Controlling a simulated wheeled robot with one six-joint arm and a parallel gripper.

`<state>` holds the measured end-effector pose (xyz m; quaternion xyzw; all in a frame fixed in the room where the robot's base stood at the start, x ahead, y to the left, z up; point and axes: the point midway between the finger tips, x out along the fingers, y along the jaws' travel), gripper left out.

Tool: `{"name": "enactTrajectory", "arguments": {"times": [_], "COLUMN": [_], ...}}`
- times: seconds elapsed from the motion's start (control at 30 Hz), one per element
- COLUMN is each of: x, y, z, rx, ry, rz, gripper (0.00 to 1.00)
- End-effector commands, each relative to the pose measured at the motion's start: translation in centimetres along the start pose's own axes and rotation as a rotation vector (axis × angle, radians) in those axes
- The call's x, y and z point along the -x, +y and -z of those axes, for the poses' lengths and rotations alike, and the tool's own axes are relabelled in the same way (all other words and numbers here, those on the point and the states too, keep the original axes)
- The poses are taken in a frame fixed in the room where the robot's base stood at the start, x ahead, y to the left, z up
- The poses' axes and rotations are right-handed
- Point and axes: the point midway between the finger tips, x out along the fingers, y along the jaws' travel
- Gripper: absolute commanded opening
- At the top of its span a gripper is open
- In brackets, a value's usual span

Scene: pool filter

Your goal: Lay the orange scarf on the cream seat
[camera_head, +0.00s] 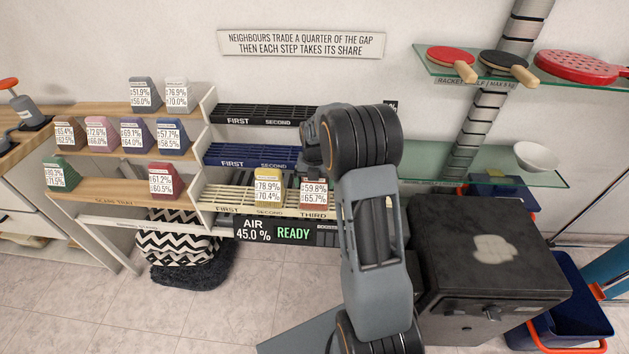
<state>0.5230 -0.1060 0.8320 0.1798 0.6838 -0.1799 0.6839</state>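I see no orange scarf and no chair-like seat. The nearest cream thing is a slatted rack (228,198) marked FIRST, SECOND, THIRD. A yellow wedge block (268,188) stands at its SECOND place and a dull red wedge block (314,192) at its THIRD. Its FIRST place is bare. My arm rises in front of the rack's right end and hides part of it. A grey wrist part of mine shows left of the big dark joint. My gripper's fingers are not visible.
A black rack (262,112) and a blue rack (252,155) above look empty. Labelled wedges fill wooden shelves (100,188) at left. A display (276,230) reads AIR 45.0 % READY. A dark cabinet (485,250), glass shelves with paddles (450,57) and a white bowl (535,156) stand right.

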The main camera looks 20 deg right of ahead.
Motion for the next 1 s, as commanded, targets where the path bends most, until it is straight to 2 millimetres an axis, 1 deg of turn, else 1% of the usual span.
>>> {"name": "enactTrajectory", "arguments": {"times": [0.17, 0.27, 0.37, 0.5, 0.7, 0.8, 0.9, 1.0], "x": [0.3, 1.4, 3.1, 6.2, 10.0, 11.5, 12.6, 13.3], "y": [0.0, 0.0, 0.0, 0.0, 0.0, 0.0, 0.0, 0.0], "z": [0.0, -0.1, -0.1, -0.1, -0.1, 0.0, -0.1, 0.0], "rx": [0.000, 0.000, 0.000, 0.000, 0.000, 0.000, 0.000, 0.000], "ry": [0.000, -0.004, -0.004, -0.005, -0.003, -0.003, -0.002, 0.000], "rz": [0.000, -0.001, -0.001, -0.001, -0.001, -0.001, -0.001, 0.000], "gripper": [1.00, 1.00, 1.00, 1.00, 1.00, 1.00, 1.00, 1.00]}}
